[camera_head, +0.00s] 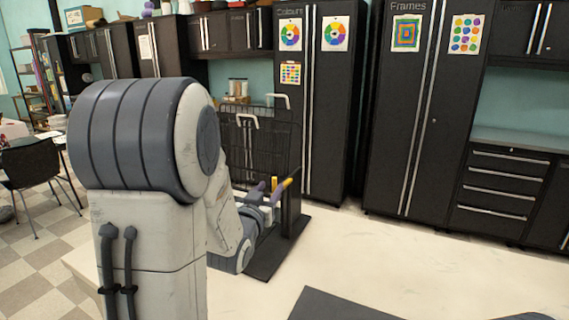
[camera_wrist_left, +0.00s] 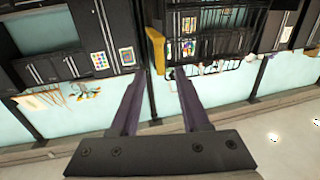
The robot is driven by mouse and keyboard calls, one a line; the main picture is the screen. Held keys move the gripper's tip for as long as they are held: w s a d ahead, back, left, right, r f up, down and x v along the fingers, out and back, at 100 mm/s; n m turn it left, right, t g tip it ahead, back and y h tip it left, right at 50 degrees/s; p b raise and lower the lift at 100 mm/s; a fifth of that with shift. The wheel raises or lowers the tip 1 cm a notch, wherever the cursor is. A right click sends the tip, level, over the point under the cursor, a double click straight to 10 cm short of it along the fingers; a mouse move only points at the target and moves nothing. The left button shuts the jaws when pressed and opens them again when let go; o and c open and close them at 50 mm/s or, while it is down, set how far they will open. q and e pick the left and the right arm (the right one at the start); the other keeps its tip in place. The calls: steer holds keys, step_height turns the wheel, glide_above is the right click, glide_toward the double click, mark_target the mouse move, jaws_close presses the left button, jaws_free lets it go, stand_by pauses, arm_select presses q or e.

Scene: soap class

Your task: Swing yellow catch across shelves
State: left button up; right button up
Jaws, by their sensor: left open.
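The yellow catch (camera_head: 288,184) sticks out near the top of a dark post on a black wire shelf rack (camera_head: 262,145). In the left wrist view the catch (camera_wrist_left: 156,50) is a short yellow bar just beyond my left finger's tip, beside the rack's wire grid (camera_wrist_left: 222,48). My left gripper (camera_head: 264,187) has purple fingers and is at the catch, partly hidden behind my own arm. In the wrist view the gripper (camera_wrist_left: 160,74) is open, with a clear gap between its fingers. I cannot tell whether a finger touches the catch. My right gripper is not in view.
The rack stands on a dark base plate (camera_head: 262,262). Tall black cabinets (camera_head: 405,120) and a drawer unit (camera_head: 500,190) line the wall behind. A black chair (camera_head: 38,165) stands at the left.

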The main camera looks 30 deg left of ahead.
mark_target(274, 182)
arm_select(q)
steer(key=shift+w+r+p, duration=0.1)
steer(key=shift+r+p, duration=0.15)
steer(key=shift+p, duration=0.3)
steer(key=p+x, duration=0.2)
steer(key=x, duration=0.4)
steer(key=shift+w+a+f, duration=0.15)
steer(key=shift+w+f, duration=0.05)
steer(key=shift+w, duration=0.2)
steer(key=shift+w+a+f, duration=0.1)
steer(key=shift+w+a, duration=0.05)
steer(key=shift+w, duration=0.35)
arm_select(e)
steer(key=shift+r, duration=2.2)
arm_select(q)
jaws_close()
